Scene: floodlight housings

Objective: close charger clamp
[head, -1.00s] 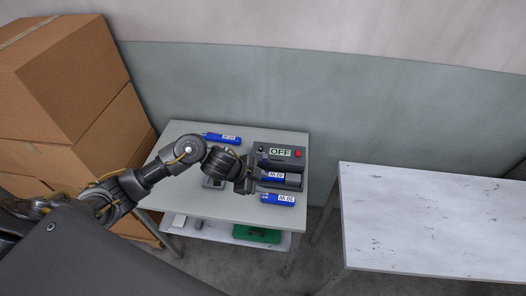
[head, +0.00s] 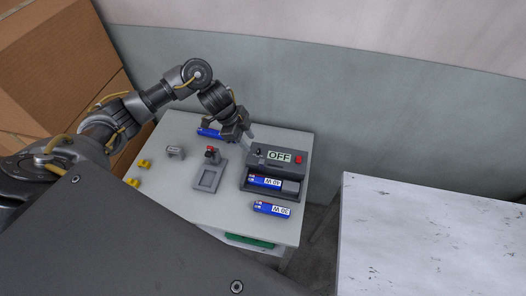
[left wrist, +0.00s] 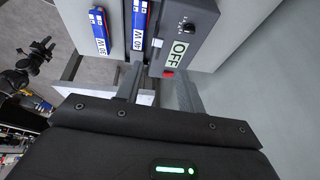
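The grey charger (head: 287,158) stands on the small table, with an OFF display and a red button; it also shows in the left wrist view (left wrist: 192,50). A blue 40 W battery (head: 265,182) lies in its front slot. I cannot single out the clamp part for sure. My left gripper (head: 246,136) is behind the charger's back left corner. In the left wrist view its two fingers (left wrist: 158,92) are apart with nothing held between them. A dark jointed shape at that view's left edge may be my right arm; its fingers are too small to read.
A blue 30 W battery (head: 272,209) lies in front of the charger. Another blue battery (head: 208,133) lies partly behind my left gripper. A grey fixture with a red top (head: 208,178), a grey block (head: 174,152) and yellow pieces (head: 144,163) are to the left. A white table (head: 430,235) stands right.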

